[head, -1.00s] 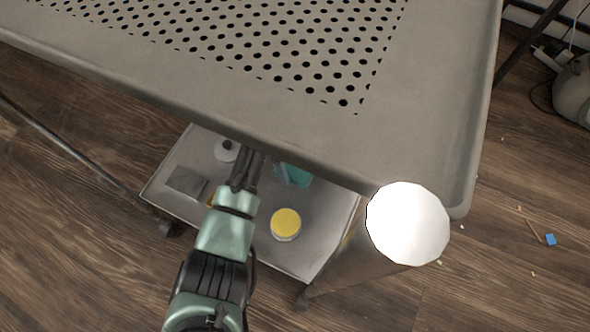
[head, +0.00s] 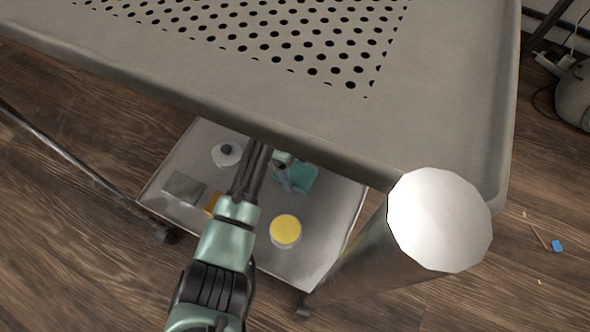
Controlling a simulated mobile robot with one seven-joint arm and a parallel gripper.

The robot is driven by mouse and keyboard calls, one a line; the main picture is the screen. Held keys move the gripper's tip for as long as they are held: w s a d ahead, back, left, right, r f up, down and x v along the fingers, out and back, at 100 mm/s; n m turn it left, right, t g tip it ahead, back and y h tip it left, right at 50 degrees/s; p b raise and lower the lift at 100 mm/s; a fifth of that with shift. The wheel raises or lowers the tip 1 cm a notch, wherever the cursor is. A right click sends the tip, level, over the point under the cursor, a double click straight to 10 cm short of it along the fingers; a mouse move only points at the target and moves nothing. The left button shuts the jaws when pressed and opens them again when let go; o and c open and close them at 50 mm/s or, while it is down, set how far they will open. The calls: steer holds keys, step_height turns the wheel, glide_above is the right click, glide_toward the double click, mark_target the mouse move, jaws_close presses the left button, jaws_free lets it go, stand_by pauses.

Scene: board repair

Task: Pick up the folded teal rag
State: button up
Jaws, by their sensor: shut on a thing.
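The folded teal rag (head: 304,178) shows on the right of the low grey cart shelf, below the edge of the perforated table. My gripper (head: 286,182) is at the rag's left side and is shut on it. The fingertips are small and partly hidden, so the exact grip is hard to see. I cannot tell whether the rag still touches the shelf. My arm reaches over the shelf from the bottom of the head view, and part of it passes under the table edge.
The perforated grey table (head: 300,110) overhangs the shelf (head: 325,225). On the shelf are a yellow-topped round tub (head: 285,230), a grey block (head: 184,188), a white round item (head: 226,155) and an orange item (head: 212,203). A thick pale post (head: 440,222) stands at right.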

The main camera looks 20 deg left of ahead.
mark_target(295, 171)
step_height(295, 171, up, 10)
steer(key=p, duration=0.7)
steer(key=shift+p, duration=0.3)
